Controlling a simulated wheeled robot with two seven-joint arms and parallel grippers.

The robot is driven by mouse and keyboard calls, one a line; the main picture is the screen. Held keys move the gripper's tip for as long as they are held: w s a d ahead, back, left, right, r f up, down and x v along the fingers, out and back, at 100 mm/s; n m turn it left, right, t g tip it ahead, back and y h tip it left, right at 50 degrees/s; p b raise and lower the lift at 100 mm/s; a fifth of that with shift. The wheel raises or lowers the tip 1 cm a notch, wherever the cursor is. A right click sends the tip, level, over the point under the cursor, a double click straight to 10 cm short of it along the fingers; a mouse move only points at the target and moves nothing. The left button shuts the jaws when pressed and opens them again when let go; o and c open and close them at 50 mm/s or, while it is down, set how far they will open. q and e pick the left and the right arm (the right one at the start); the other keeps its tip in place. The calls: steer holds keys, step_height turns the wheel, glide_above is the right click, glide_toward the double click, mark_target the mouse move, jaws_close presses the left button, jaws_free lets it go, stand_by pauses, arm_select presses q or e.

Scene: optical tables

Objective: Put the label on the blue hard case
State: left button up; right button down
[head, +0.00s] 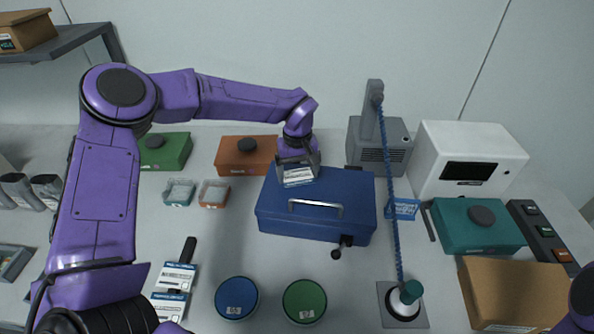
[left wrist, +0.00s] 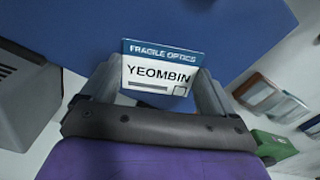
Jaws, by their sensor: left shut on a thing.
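The blue hard case (head: 275,215) lies on the table in the middle of the head view, its silver handle facing me. My left gripper (head: 297,172) is over the case's upper left part, shut on a white label with a blue band (head: 298,177). In the left wrist view the label (left wrist: 158,73) reads "FRAGILE OPTICS" and "YEOMBIN". It sits between the two fingers (left wrist: 155,85), with the blue case surface (left wrist: 60,25) behind it. I cannot tell whether the label touches the case. My right gripper is out of view.
Green (head: 172,152) and orange (head: 236,165) boxes stand left of the case. A grey device (head: 362,147) with a blue cord stands behind its right side. Blue (head: 236,298) and green (head: 304,302) round tins sit in front. More labels (head: 173,277) lie front left.

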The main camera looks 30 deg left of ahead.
mark_target(297, 176)
arm_select(q)
steer(key=shift+s+f, duration=0.45)
steer(key=shift+f, duration=0.3)
steer(key=o, duration=0.8)
steer(key=shift+c, duration=0.2)
steer(key=shift+w+d+f, duration=0.1)
steer(key=shift+d, duration=0.1)
steer(key=shift+a, duration=0.1)
steer(key=r, duration=0.3)
steer(key=w+r+b, duration=0.1)
steer(key=shift+a+r, duration=0.25)
steer(key=shift+r, duration=0.1)
step_height(297, 176, up, 9)
